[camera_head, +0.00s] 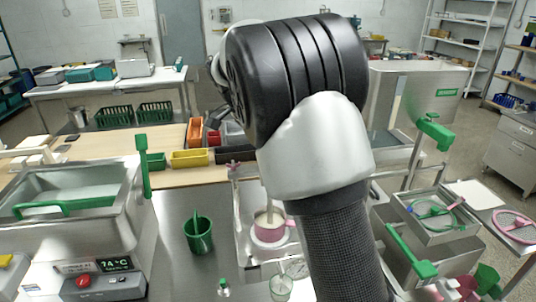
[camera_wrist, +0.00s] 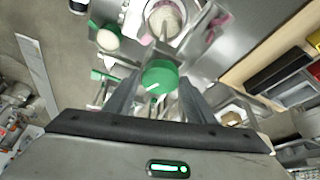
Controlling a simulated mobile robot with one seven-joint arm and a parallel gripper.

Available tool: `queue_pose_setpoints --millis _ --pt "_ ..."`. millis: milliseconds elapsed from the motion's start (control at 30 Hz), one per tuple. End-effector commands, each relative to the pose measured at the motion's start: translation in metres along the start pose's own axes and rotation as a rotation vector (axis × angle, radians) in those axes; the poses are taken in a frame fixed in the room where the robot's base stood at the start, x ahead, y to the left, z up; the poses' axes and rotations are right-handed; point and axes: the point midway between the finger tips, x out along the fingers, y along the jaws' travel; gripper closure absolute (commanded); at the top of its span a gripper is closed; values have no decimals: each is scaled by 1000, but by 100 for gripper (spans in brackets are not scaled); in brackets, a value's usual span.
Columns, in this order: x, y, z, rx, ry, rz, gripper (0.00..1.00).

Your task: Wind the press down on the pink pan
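The pink pan (camera_head: 270,235) sits on the light metal base of the press (camera_head: 242,215) in the head view, with a pale shaft (camera_head: 268,205) above it. The pan's round pale inside (camera_wrist: 166,17) shows at the top of the wrist view. A round green knob (camera_wrist: 158,76), seemingly the top of the press, lies between the fingers of my gripper (camera_wrist: 159,85). The fingers stand apart, with gaps beside the knob; I cannot tell whether the tips touch it. My arm hides the gripper and the press's upper part in the head view.
A green cup (camera_head: 199,236) stands left of the press. A steel machine with a temperature display (camera_head: 98,266) is at the left. A steel tray (camera_head: 428,224) and green-handled machine stand at the right. Small coloured bins (camera_head: 190,158) line the wooden table behind.

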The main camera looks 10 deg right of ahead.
Motion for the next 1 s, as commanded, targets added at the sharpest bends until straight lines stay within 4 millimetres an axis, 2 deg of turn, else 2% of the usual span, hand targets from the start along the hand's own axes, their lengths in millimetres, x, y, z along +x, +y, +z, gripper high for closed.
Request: queue_pose_setpoints --millis 33,67,333,467,667,1000 --pt "0 0 0 -1 0 0 40" --pt "0 0 0 -1 0 0 35" --pt "0 0 0 -1 1 -1 35" --pt "-7 0 0 -1 2 -2 35" --pt "-43 -2 0 -1 2 -7 35" --pt "-126 -1 0 -1 1 -4 35"
